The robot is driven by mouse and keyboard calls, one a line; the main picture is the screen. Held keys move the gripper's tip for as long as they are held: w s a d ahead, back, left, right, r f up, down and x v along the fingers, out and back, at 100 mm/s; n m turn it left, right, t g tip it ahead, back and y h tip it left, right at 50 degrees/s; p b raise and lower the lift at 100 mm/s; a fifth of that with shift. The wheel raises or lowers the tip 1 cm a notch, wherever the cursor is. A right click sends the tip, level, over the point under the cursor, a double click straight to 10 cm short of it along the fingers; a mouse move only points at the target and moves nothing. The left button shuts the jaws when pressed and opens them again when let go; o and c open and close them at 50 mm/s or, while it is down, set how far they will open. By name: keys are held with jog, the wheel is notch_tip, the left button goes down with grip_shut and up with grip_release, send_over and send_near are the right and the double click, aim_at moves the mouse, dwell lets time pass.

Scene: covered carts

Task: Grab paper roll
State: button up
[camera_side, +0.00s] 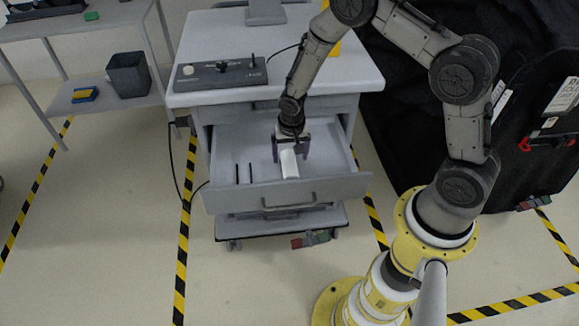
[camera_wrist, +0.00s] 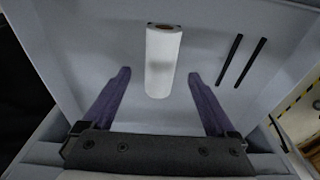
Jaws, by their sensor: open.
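The white paper roll (camera_side: 289,163) lies in the open drawer (camera_side: 328,183) of the cart, near the drawer's front wall. In the wrist view the paper roll (camera_wrist: 160,60) lies lengthwise, between and beyond the fingertips, with its dark core hole at the far end. My gripper (camera_side: 291,155) reaches down into the drawer over the roll. In the wrist view my gripper (camera_wrist: 160,75) has its two purple fingers spread wide, one on each side of the roll, with gaps to it. It holds nothing.
Two thin black sticks (camera_side: 243,174) lie in the drawer beside the roll; they also show in the wrist view (camera_wrist: 241,62). The drawer walls enclose my gripper. The cart top (camera_side: 350,80) with a control box (camera_side: 220,74) stands behind. A shelf with a dark bin (camera_side: 128,75) is at left.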

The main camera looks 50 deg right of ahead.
aim_at(290, 162)
jog(key=shift+w+d+f, duration=0.1)
jog(key=shift+w+f, duration=0.05)
jog(key=shift+f, duration=0.65)
jog(key=shift+w+d+f, duration=0.1)
jog(key=shift+f, duration=0.65)
jog(key=shift+w+d+f, duration=0.1)
jog(key=shift+w+f, duration=0.05)
jog(key=shift+f, duration=0.65)
grip_shut()
